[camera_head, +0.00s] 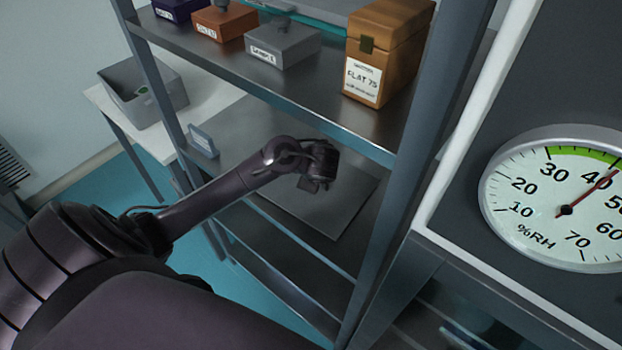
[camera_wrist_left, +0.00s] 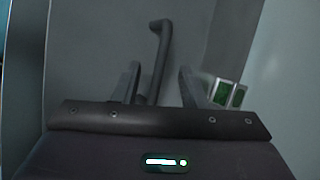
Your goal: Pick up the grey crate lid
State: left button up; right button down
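The grey crate lid (camera_head: 335,212) appears to be the flat grey panel lying on the middle shelf; my left arm covers part of it. In the left wrist view its grey surface (camera_wrist_left: 95,55) fills much of the picture, with a dark bar handle (camera_wrist_left: 160,45) standing out from it. My left gripper (camera_head: 318,180) is over the panel in the head view. In the wrist view its fingers (camera_wrist_left: 158,70) are apart, one on each side of the handle, with visible gaps. Whether the fingertips reach around the handle's depth is unclear. My right gripper is not in view.
A grey open crate (camera_head: 150,95) stands on a white table at left. The upper shelf (camera_head: 225,55) holds a wooden box (camera_head: 385,50) and several small labelled boxes above my arm. A shelf post (camera_head: 405,150) and humidity dial (camera_head: 565,205) are at right.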

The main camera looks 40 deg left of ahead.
pick_arm(q)
jog(key=shift+x, duration=0.75)
jog(key=shift+s+d, duration=0.1)
grip_shut()
jog(key=shift+r, duration=0.1)
